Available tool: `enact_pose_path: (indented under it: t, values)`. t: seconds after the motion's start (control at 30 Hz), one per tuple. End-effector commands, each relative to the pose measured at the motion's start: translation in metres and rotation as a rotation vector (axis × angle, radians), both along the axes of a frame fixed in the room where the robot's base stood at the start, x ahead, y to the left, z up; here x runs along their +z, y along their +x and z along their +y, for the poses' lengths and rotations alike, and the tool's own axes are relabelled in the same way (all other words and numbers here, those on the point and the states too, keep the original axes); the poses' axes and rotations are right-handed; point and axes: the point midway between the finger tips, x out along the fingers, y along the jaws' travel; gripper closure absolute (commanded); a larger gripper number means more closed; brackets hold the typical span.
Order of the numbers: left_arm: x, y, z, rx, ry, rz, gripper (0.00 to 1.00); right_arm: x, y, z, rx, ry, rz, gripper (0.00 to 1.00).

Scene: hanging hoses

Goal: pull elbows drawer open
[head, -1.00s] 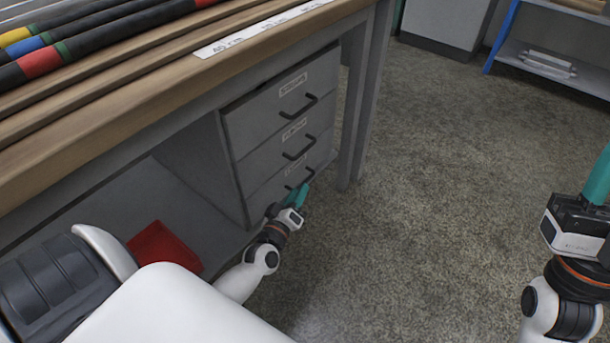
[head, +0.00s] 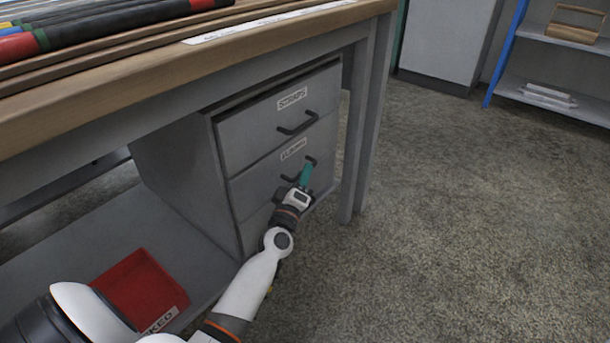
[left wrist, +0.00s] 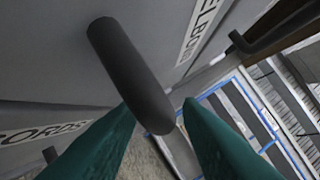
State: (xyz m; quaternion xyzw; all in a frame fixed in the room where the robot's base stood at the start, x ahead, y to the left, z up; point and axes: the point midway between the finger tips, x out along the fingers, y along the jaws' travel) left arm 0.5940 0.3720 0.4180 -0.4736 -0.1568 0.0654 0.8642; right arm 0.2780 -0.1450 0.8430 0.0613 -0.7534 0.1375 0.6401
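The grey drawer unit under the workbench shows in the head view. Its middle drawer (head: 262,185) looks shut; its label (left wrist: 203,25) reads as ELBOWS in the left wrist view. My left gripper (head: 307,172) is at this drawer's front, by its dark bar handle (head: 312,160). In the left wrist view the handle (left wrist: 128,70) lies between the two teal fingers (left wrist: 157,108), which stand apart with a narrow gap showing on the right side. I see no firm grip on it. My right gripper is out of view.
The top drawer (head: 270,128) is shut, with its handle (head: 298,124) above my gripper. The bottom drawer is partly hidden by my arm. A bench leg (head: 366,130) stands right of the unit. A red bin (head: 140,290) sits on the lower shelf. Floor (head: 450,220) at right is clear.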

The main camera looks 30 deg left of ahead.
Motion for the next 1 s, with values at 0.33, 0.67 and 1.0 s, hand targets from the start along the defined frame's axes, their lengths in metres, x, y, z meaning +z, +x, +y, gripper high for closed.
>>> enact_pose_path:
  t: [0.33, 0.67, 1.0]
  values:
    - [0.004, 0.019, 0.005, 0.000, 0.001, 0.002, 0.68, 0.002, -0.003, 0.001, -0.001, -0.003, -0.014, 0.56]
    - [0.004, 0.019, 0.005, 0.000, 0.000, 0.001, 0.94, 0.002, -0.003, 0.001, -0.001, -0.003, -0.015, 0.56]
    - [0.004, 0.019, 0.004, -0.001, 0.000, 0.002, 1.00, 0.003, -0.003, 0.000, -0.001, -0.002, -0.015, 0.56]
